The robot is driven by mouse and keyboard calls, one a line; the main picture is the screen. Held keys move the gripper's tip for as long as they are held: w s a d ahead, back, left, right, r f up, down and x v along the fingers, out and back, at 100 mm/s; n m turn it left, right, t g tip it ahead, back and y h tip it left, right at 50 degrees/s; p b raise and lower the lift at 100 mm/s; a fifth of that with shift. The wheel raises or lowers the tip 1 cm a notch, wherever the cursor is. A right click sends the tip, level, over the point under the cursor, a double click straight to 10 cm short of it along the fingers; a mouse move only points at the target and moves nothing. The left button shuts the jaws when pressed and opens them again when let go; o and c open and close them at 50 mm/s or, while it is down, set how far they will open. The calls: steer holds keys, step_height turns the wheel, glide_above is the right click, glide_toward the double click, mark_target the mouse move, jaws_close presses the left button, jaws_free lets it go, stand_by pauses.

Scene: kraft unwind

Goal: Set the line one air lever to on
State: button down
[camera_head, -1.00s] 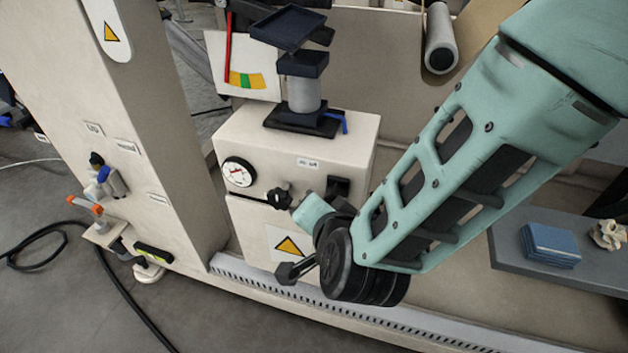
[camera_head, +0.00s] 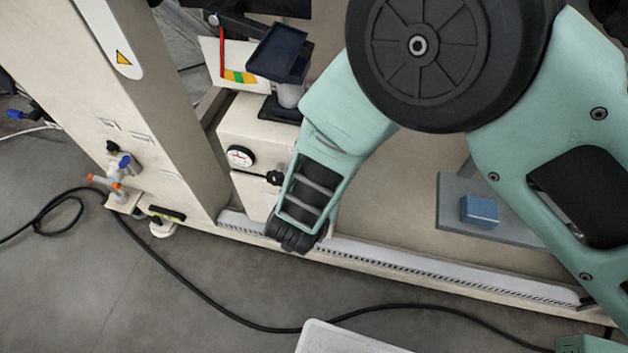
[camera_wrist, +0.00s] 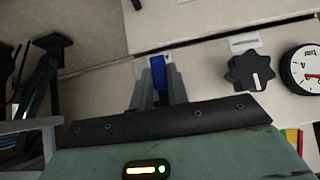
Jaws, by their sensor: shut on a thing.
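In the wrist view, my gripper (camera_wrist: 158,88) is shut on a blue lever (camera_wrist: 158,70) at the pale cabinet front. The lever's blue handle shows between the two grey fingers, and its base is mostly hidden. I cannot read a label for it. In the head view, my arm covers both the gripper and this lever. The pale control box (camera_head: 240,122) stands behind my wrist there.
A black knob (camera_wrist: 250,72) and a dial gauge (camera_wrist: 302,70) sit beside the lever. A blue-handled valve (camera_head: 123,161) and an orange-handled fitting (camera_head: 105,182) are on the left column. A grey shelf (camera_head: 455,205) bears a blue block (camera_head: 480,211). A black cable (camera_head: 200,290) crosses the floor.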

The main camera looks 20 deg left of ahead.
steer(key=shift+d+h, duration=0.15)
steer(key=shift+h, duration=0.15)
steer(key=c, duration=1.4)
jaws_free()
steer(key=shift+o, duration=0.2)
steer(key=p+v, duration=0.2)
steer(key=v, duration=1.5)
steer(key=shift+s+d+r, duration=0.1)
